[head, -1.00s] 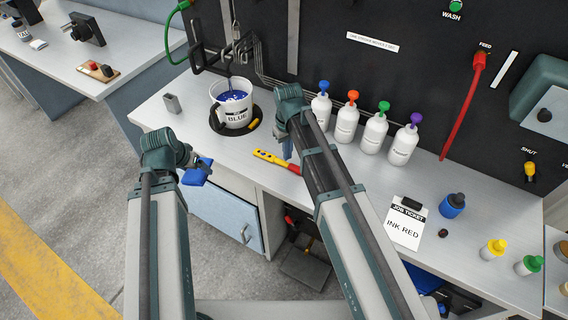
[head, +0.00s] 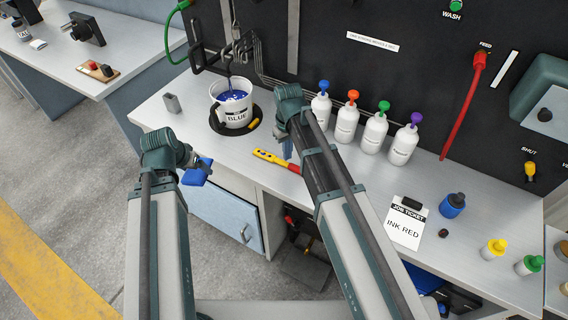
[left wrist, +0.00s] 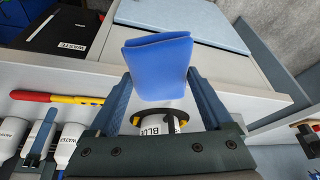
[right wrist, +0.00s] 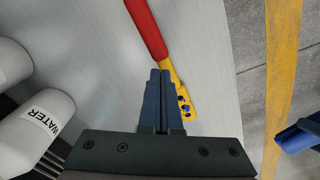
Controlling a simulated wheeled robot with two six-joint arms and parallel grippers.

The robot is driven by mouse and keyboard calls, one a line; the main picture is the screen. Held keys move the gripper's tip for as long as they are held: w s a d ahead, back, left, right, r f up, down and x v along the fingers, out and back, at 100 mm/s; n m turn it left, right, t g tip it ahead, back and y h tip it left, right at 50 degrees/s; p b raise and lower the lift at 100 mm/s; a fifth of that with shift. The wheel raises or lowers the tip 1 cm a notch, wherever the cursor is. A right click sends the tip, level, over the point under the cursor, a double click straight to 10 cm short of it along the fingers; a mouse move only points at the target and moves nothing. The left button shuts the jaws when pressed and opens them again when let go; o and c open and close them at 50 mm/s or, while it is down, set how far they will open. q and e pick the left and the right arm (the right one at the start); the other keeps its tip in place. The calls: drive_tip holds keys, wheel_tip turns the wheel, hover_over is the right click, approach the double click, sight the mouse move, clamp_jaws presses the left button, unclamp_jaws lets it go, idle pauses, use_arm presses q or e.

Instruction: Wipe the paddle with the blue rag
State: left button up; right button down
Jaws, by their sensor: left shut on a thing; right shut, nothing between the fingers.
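The blue rag (head: 197,171) is held in my left gripper (head: 194,178), which is shut on it in front of the bench. The rag stands up folded between the fingers in the left wrist view (left wrist: 160,65). A thin rod (head: 229,72) hangs into the white bucket marked BLUE (head: 236,117), which holds blue ink; any paddle end below the ink is hidden. My right gripper (head: 287,150) is shut and empty. In the right wrist view its closed fingertips (right wrist: 160,75) are over or beside a red and yellow tool (right wrist: 150,30).
The red and yellow tool (head: 276,160) lies near the bench's front edge. Several white bottles with coloured tops stand behind, including a blue-topped one (head: 321,105). A job ticket reading INK RED (head: 405,225) lies to the right. A small grey block (head: 172,103) stands left of the bucket.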

sight(288, 163)
use_arm(q)
drive_tip(key=shift+f+b, duration=0.65)
drive_tip(key=shift+f, duration=0.05)
use_arm(e)
drive_tip(key=shift+f, duration=0.7)
use_arm(q)
drive_tip(key=shift+r, duration=0.15)
use_arm(e)
drive_tip(key=shift+r, duration=0.15)
